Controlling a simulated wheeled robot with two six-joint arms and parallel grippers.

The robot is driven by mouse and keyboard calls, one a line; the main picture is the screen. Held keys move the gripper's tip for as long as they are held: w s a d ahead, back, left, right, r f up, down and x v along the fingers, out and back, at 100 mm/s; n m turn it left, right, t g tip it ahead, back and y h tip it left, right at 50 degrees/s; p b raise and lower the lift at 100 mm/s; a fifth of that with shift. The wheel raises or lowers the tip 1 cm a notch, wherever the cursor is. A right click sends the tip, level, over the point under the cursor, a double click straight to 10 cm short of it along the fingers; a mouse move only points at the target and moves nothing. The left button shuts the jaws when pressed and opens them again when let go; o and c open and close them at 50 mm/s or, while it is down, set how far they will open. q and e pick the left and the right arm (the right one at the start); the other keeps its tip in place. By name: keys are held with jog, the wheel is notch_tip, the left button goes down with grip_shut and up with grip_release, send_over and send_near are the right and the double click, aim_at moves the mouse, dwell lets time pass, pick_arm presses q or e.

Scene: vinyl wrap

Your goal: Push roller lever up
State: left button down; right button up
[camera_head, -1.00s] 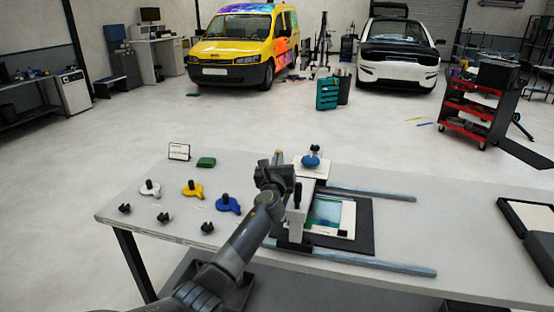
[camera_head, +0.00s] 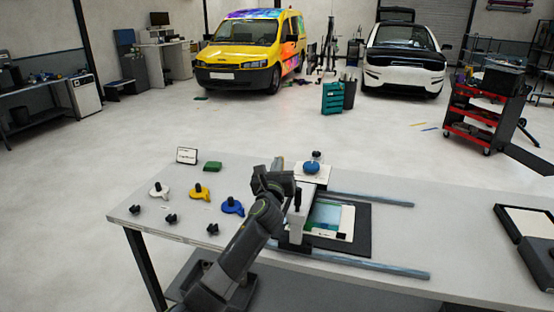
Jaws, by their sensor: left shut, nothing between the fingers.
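A roller press stands on the table, with a light grey roller carriage (camera_head: 299,222) across two rails. A short black upright handle (camera_head: 297,196) shows on the carriage; I cannot tell for sure whether it is the roller lever. My left gripper (camera_head: 278,164) is shut and empty at the carriage's far left end, pointing away from me. My wrist and forearm hide part of the carriage's left side, and I cannot tell whether the fingers touch it. A print with a blue-green picture (camera_head: 325,214) lies on a dark mat right of the carriage. My right gripper is out of view.
White (camera_head: 159,191), yellow (camera_head: 199,192) and blue (camera_head: 232,206) knobbed pieces, small black clips and a green block (camera_head: 212,167) lie left. A dark open case (camera_head: 526,240) lies far right.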

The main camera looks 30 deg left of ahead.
pick_arm(q)
jog(key=shift+s+d+r, duration=0.35)
jog(key=shift+s+r, duration=0.4)
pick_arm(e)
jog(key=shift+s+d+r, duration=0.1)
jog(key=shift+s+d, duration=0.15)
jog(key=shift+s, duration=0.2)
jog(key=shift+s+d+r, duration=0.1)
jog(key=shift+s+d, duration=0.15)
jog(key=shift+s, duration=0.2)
pick_arm(q)
jog(key=shift+s+r, duration=0.1)
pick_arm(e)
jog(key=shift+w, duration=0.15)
